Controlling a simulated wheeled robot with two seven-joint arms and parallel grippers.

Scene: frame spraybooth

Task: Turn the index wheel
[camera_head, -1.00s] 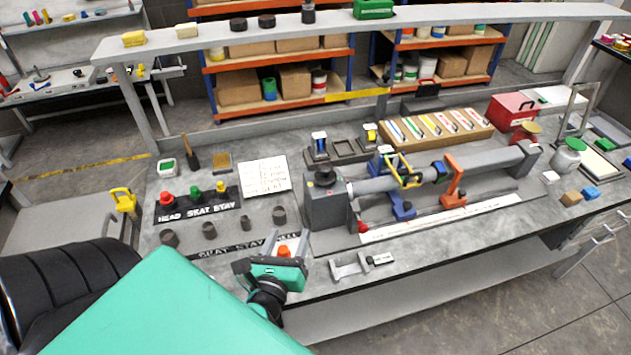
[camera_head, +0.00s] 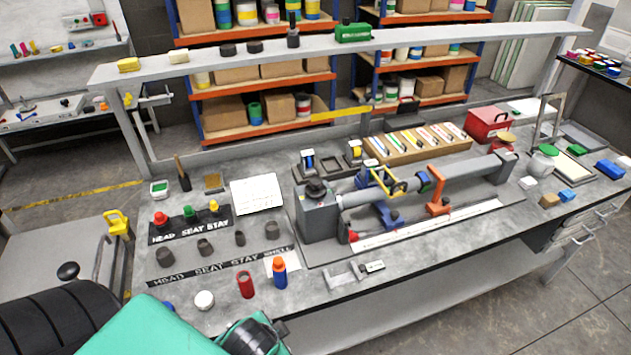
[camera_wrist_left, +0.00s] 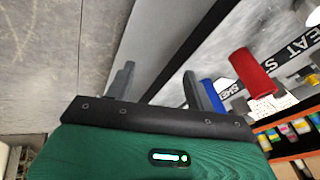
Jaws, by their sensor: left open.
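The grey headstock box (camera_head: 319,217) stands at the middle of the bench, at the left end of a long grey tube (camera_head: 410,183). A dark round knob (camera_head: 316,187) sits on its top and may be the index wheel; I cannot tell for certain. A red ball knob (camera_head: 352,236) is at the box's lower right. My left gripper (camera_wrist_left: 158,85) is open and empty in the left wrist view, its fingers over the bench's front edge and floor. In the head view only its wrist shows at the bottom, well short of the headstock. My right gripper is not in view.
A red cylinder (camera_head: 245,284) and a blue bottle with an orange cap (camera_head: 280,273) stand near the front edge. A white round piece (camera_head: 204,300) is left of them. Grey cups (camera_head: 206,247) stand behind. A grey bracket (camera_head: 340,279) lies in front of the headstock.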

